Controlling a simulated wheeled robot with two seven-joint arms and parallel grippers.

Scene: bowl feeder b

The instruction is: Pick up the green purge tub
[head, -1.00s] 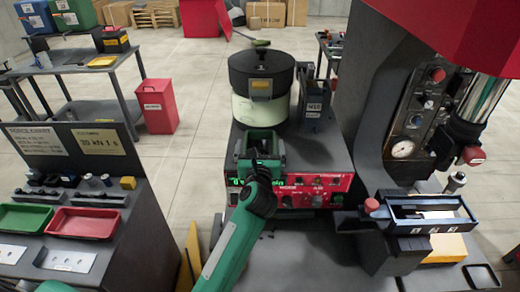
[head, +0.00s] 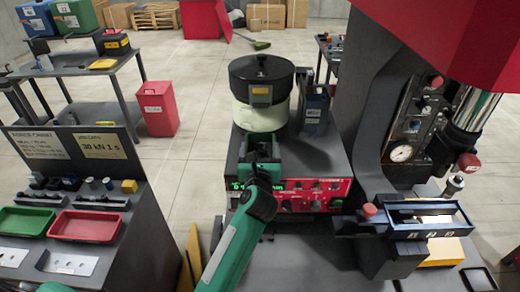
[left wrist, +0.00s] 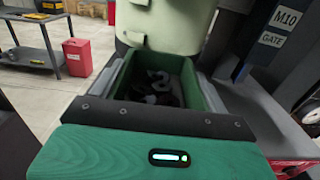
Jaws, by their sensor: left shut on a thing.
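The green purge tub (left wrist: 197,86) shows in the left wrist view, with dark pieces inside it. The grey fingers of my left gripper (left wrist: 158,82) lie along its two sides, shut on it. In the head view my left gripper (head: 262,150) is in front of the cream bowl feeder (head: 260,116), above the red control panel. The tub is mostly hidden by the gripper there. The tub is close to the feeder's base, and I cannot tell whether it touches the surface under it. My right gripper is not in view.
A dark blue bin (head: 316,104) stands right of the bowl; the wrist view shows a gate label beside it. A press with a gauge (head: 402,153) stands at the right. A side table with a green tray (head: 27,221) and a red tray (head: 84,224) is at the left.

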